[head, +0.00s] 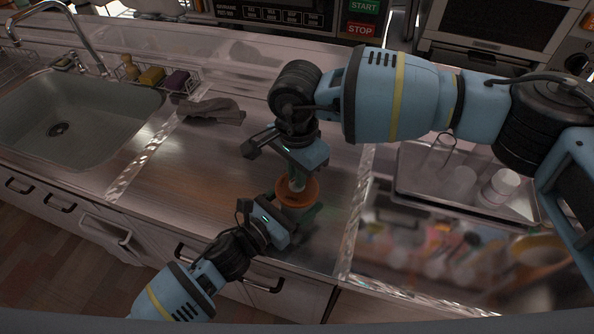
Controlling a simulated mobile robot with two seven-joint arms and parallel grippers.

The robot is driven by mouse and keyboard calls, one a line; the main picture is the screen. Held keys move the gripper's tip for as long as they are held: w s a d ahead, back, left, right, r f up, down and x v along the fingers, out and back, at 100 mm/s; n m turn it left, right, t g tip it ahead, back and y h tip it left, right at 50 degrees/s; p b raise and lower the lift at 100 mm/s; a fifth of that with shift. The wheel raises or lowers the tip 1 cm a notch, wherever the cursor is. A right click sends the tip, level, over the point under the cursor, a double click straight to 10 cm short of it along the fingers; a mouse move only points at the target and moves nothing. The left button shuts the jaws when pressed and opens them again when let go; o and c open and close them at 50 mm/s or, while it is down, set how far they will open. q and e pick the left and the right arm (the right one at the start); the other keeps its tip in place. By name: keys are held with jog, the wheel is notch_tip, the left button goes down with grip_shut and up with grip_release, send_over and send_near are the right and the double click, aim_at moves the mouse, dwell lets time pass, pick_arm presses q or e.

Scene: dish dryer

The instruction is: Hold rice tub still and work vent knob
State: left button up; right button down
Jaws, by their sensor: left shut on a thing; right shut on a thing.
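The rice tub (314,193) stands on the counter in the middle of the head view, with an orange lid on top. My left gripper (298,214) comes in from the lower left and is shut on the tub's body below the lid; its fingers hide most of the body. The vent knob (296,184) is a small pale piece at the lid's centre. My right gripper (297,177) reaches down from above and is shut on the knob, partly hiding it. The tub looks upright.
A sink (60,120) is at the left, with a wire rack of sponges (152,77) behind it. A grey cloth (212,110) lies behind the tub. A tray (420,192) with glasses is at the right. The counter left of the tub is clear.

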jog(key=m, duration=0.6)
jog(key=shift+m, duration=0.3)
jog(key=m, duration=0.5)
jog(key=shift+m, duration=0.4)
jog(key=c, duration=1.5)
grip_release()
jog(key=shift+r, duration=0.1)
notch_tip(320, 180, up, 12)
